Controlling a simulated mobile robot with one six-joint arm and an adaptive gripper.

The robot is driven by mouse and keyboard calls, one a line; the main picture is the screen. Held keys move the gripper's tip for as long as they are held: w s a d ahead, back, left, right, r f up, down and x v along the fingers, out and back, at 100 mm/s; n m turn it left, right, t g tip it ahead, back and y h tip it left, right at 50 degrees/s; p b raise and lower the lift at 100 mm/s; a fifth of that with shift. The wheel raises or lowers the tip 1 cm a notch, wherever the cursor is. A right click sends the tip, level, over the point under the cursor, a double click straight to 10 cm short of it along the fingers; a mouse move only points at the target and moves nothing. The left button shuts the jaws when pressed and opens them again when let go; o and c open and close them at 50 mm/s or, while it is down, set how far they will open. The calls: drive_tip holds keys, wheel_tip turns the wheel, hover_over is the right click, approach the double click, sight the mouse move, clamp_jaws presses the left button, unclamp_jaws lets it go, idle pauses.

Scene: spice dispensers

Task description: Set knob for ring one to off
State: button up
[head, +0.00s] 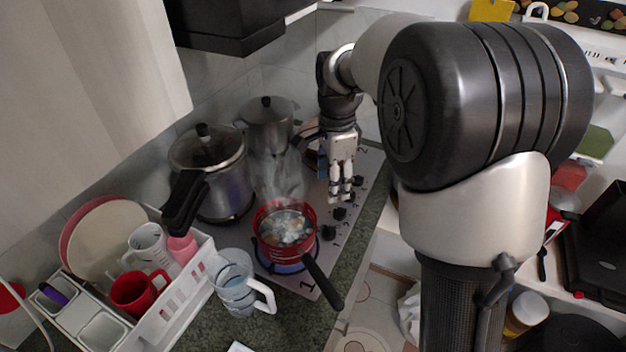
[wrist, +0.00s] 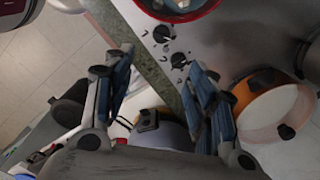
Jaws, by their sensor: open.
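The steel stove top (head: 309,287) has a large "1" at its front end. A row of dark knobs runs along its right side, including a knob (head: 329,232) nearest the red pot and another (head: 340,213) behind it. Blue flame (head: 287,268) shows under the red pot (head: 264,240). My gripper (head: 341,198) is open and empty above the farther knobs. In the wrist view two knobs (wrist: 163,33) (wrist: 178,60) lie beyond and between my open fingertips (wrist: 160,66). I cannot tell which ring each knob serves, or its setting.
Steel pots (head: 222,178) (head: 267,122) stand behind. A glass jug (head: 235,287) and a dish rack (head: 178,308) stand left. An orange-sided pan (wrist: 243,92) shows in the wrist view.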

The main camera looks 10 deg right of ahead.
sight(329, 229)
drive_tip(key=shift+m, duration=0.3)
drive_tip(key=f+b, duration=0.2)
drive_tip(key=f, duration=0.4)
drive_tip(key=f+b, duration=0.1)
drive_tip(key=f, duration=0.5)
drive_tip(key=f+b, duration=0.2)
drive_tip(key=f, duration=0.4)
drive_tip(key=shift+w+f+b, duration=0.15)
drive_tip(key=shift+w+b, duration=0.15)
drive_tip(key=shift+c, duration=0.2)
drive_tip(key=c, duration=1)
drive_tip(key=shift+n+p, duration=0.5)
drive_tip(key=shift+n, duration=0.2)
drive_tip(key=shift+c, duration=0.2)
drive_tip(key=o, duration=1.1)
